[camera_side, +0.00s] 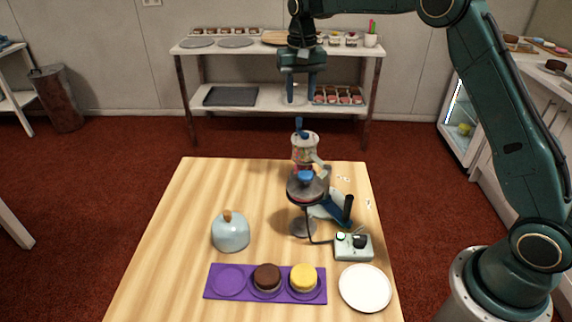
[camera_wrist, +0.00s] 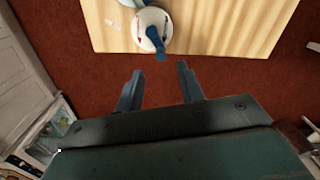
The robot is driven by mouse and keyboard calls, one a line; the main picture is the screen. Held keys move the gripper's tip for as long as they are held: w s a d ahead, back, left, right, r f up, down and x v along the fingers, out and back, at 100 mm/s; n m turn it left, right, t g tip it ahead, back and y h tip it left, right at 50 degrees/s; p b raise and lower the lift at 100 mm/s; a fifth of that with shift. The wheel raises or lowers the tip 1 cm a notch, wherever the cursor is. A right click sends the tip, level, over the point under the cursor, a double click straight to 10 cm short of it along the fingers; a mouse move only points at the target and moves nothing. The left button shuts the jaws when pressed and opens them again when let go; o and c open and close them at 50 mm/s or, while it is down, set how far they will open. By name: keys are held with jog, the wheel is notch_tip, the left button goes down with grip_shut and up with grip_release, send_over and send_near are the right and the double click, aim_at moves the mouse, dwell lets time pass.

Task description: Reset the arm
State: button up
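My gripper (camera_side: 299,92) is high above the floor behind the table's far edge, pointing down, in front of the back shelf in the side view. In the wrist view my gripper (camera_wrist: 160,82) shows its two fingers apart with only red floor between them. It is open and empty. The wooden table (camera_side: 190,210) holds a cake turntable (camera_side: 302,228) at its right middle. A dispenser with a clear, coloured body (camera_side: 304,150) stands behind the turntable. In the wrist view a white round top with a blue handle (camera_wrist: 154,27) shows near the table edge.
A purple tray (camera_side: 215,295) holds a brown cake (camera_side: 267,277) and a yellow cake (camera_side: 303,278); its left place is empty. A white plate (camera_side: 365,288), a control box (camera_side: 353,247) and a pale blue dome (camera_side: 230,233) stand nearby. The table's left side is clear.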

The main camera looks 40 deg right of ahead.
jog(key=s+a+r+n+t, duration=0.1)
jog(key=s+r, duration=0.5)
jog(key=s, duration=0.3)
jog(key=s+a+r+n+t, duration=0.2)
jog(key=s+r, duration=0.4)
jog(key=s, duration=0.2)
jog(key=s+f+n+t, duration=0.1)
jog(key=s+f, duration=0.1)
jog(key=s, duration=0.8)
jog(key=s+a+f+n+t, duration=0.1)
jog(key=s+f+n, duration=0.1)
jog(key=s, duration=0.9)
jog(key=shift+a+f+t, duration=0.15)
jog(key=shift+f+t, duration=0.15)
jog(key=shift+f, duration=0.1)
